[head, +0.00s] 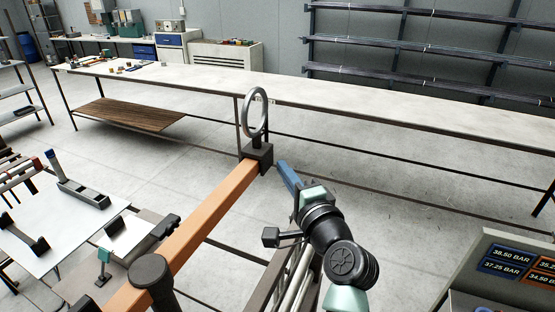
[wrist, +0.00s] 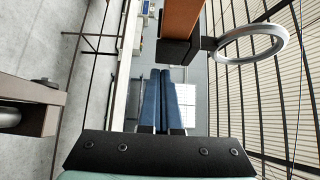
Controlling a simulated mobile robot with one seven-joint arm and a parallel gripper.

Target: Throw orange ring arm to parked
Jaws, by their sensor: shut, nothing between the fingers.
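The orange arm (head: 206,214) is a long square bar running from a dark round pivot (head: 150,270) at the lower left to a black end block (head: 257,157). A grey metal ring (head: 247,113) stands upright on that block. My gripper (head: 283,166) is just right of the end block, its blue fingers shut and empty. In the wrist view the fingers (wrist: 167,75) lie together below the orange arm (wrist: 181,18), and the ring (wrist: 223,54) is to their upper right. The fingers look apart from the bar and ring.
A long pale workbench (head: 350,105) crosses behind the ring. Metal rods or rails run beneath my arm. A panel with pressure readouts (head: 513,262) stands at the lower right. A plate with black and blue parts (head: 80,225) is at the left. Open floor lies right of my arm.

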